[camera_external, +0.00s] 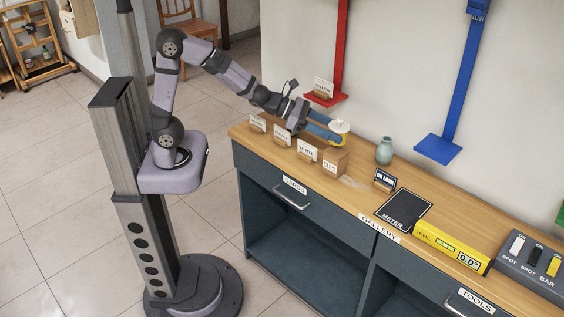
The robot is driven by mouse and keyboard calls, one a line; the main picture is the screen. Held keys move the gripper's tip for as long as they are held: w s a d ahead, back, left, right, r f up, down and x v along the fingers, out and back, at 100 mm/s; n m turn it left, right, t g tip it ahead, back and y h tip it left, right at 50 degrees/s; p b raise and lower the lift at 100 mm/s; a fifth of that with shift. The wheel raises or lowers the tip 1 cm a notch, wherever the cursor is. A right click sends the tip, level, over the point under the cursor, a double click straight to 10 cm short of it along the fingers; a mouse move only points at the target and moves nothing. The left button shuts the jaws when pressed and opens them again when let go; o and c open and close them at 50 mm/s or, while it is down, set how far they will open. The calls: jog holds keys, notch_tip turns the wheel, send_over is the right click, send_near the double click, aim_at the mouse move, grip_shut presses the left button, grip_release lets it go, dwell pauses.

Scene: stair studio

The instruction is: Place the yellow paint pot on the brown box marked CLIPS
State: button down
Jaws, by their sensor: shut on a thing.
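My gripper (332,134) reaches over the counter from the left. It is shut on the yellow paint pot (339,126), which shows as a small pale and yellow shape at the fingertips. The fingers hide part of the pot. The brown box marked CLIPS (333,165) stands on the counter just below the gripper, its label facing the front. The pot appears above the box; from this one view I cannot tell how large the gap is, or whether they touch.
Several small card holders (282,135) line the counter (360,192) left of the box. A green vase (384,151) and a small dark sign (384,181) stand to the right. A red shelf (326,99) and a blue shelf (438,149) hang on the wall behind.

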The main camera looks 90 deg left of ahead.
jog(key=shift+f, duration=1.75)
jog(key=shift+f+b, duration=0.2)
jog(key=shift+b, duration=0.35)
jog(key=c, duration=0.9)
grip_release()
jog(key=shift+s+r+p, duration=0.1)
jog(key=shift+r+p, duration=0.1)
jog(key=shift+p, duration=0.1)
jog(key=shift+v, duration=3.7)
